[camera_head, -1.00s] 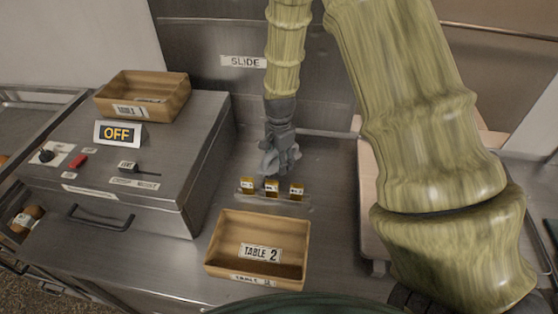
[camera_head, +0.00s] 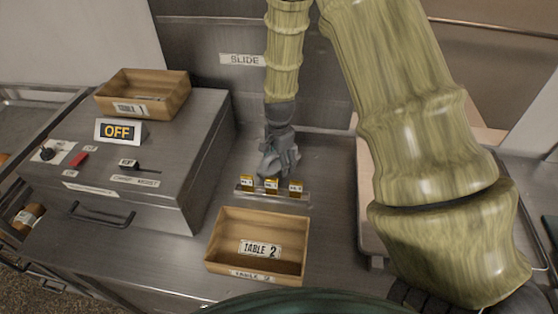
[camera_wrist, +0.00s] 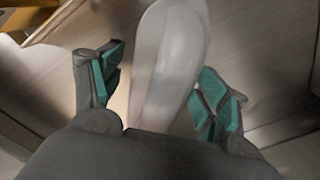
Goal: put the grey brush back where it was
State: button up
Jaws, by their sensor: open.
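My gripper (camera_head: 278,160) hangs over the steel counter, just behind a small rail with several yellow tags. In the wrist view my gripper (camera_wrist: 160,85) is open, its teal-padded fingers apart on either side of a long, pale grey, rounded thing (camera_wrist: 172,55). This looks like the grey brush, but no bristles show and its lower end is hidden behind my gripper's body. I cannot tell whether either finger touches it. In the head view the brush cannot be made out; my gripper covers that spot.
The tag rail (camera_head: 272,195) stands in front of my gripper. A wooden box marked TABLE 2 (camera_head: 236,222) is nearer. On the left is a steel machine with an OFF display (camera_head: 118,131) and another wooden box (camera_head: 180,98) on top. A steel wall marked SLIDE (camera_head: 242,60) rises behind.

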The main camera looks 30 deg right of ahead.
jog(key=shift+r, duration=0.1)
jog(key=shift+w+r, duration=0.1)
jog(key=shift+r, duration=0.3)
jog(key=shift+r+b, duration=1.95)
jog(key=shift+r, duration=3.7)
jog(key=shift+c, duration=0.4)
